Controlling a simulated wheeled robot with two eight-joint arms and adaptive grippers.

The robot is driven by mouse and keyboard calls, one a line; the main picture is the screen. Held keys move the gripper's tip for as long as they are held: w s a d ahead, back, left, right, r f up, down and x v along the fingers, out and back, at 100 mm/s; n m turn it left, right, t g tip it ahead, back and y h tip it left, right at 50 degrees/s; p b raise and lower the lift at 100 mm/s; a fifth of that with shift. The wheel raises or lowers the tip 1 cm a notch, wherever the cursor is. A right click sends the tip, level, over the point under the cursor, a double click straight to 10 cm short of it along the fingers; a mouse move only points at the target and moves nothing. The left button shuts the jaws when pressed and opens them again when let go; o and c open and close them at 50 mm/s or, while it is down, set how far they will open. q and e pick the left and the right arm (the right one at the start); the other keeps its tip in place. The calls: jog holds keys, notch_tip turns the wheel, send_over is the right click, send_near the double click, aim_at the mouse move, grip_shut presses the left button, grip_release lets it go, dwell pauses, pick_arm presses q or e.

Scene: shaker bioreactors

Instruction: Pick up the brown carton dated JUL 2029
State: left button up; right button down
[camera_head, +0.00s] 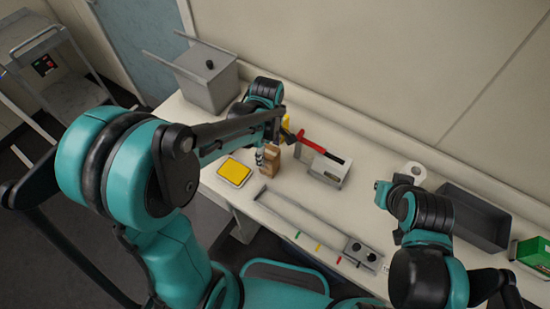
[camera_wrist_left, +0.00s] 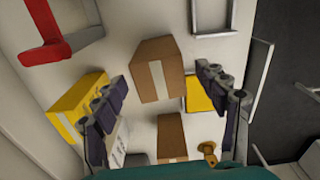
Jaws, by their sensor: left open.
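A brown carton (camera_wrist_left: 172,84) with a pale tape strip stands on the bench, between and beyond the open fingers of my left gripper (camera_wrist_left: 160,88) in the left wrist view. A second brown carton (camera_wrist_left: 171,132) is nearer the bottom edge there, partly cut off by my wrist. No date is readable on either. In the head view, one brown carton (camera_head: 272,158) shows beside my left gripper (camera_head: 262,156); the other cannot be made out. My right arm is at the right, but its fingers do not show.
A yellow box (camera_wrist_left: 72,108) stands left of the cartons in the wrist view; a yellow-topped tray (camera_head: 234,172) lies in front in the head view. A grey holder with a red-handled tool (camera_head: 318,147) stands right. A grey bin (camera_head: 205,88) is at the back left.

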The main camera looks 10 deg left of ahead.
pick_arm(q)
notch_tip(320, 180, down, 7)
jog(key=shift+r+b, duration=0.15)
jog(key=shift+b, duration=0.8)
jog(key=c, duration=1.3)
